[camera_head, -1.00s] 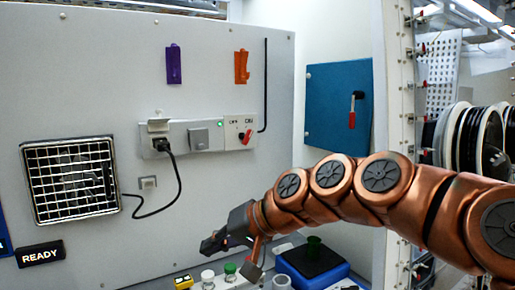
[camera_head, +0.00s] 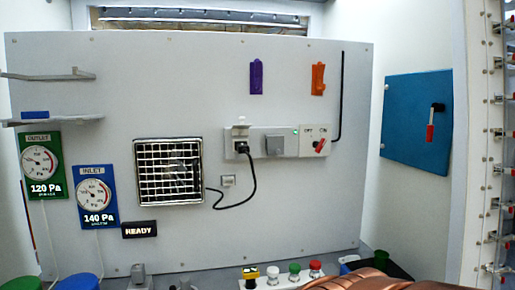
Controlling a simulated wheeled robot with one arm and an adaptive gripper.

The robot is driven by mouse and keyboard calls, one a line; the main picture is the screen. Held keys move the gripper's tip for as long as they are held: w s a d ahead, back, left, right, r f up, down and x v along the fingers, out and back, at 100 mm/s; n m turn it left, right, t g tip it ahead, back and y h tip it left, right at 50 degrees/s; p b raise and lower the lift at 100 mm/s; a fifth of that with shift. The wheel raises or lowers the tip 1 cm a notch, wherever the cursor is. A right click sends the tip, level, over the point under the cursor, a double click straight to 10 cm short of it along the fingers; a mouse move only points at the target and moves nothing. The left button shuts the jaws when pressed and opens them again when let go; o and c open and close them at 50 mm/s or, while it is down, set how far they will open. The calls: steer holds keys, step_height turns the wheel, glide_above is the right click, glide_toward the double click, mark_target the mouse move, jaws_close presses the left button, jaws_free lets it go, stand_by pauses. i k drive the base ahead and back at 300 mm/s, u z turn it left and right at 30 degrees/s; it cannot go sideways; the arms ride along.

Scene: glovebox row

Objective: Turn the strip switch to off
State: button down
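The power strip (camera_head: 258,153) is mounted on the grey wall panel, right of centre. Its switch sits at the right end, with a red knob (camera_head: 319,146) under the OFF and ON labels. The knob looks tilted toward the ON side at the upper right. A small green light (camera_head: 296,132) shows on the strip. A black plug (camera_head: 241,147) is in the left socket, and a grey cover closes the middle one. Only a copper part of my arm shows at the bottom right edge. My gripper is out of view, and nothing touches the switch.
The plug's cord loops to the barred fan (camera_head: 169,172). Purple (camera_head: 256,78) and orange (camera_head: 318,78) holders hang above the strip. A button box (camera_head: 281,277) stands below. A blue cabinet (camera_head: 416,125) with a red-tipped handle is right. The space before the strip is clear.

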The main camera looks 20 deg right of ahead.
mark_target(320, 146)
steer(key=u, duration=3.3)
steer(key=k, duration=0.6)
steer(key=z, duration=1.55)
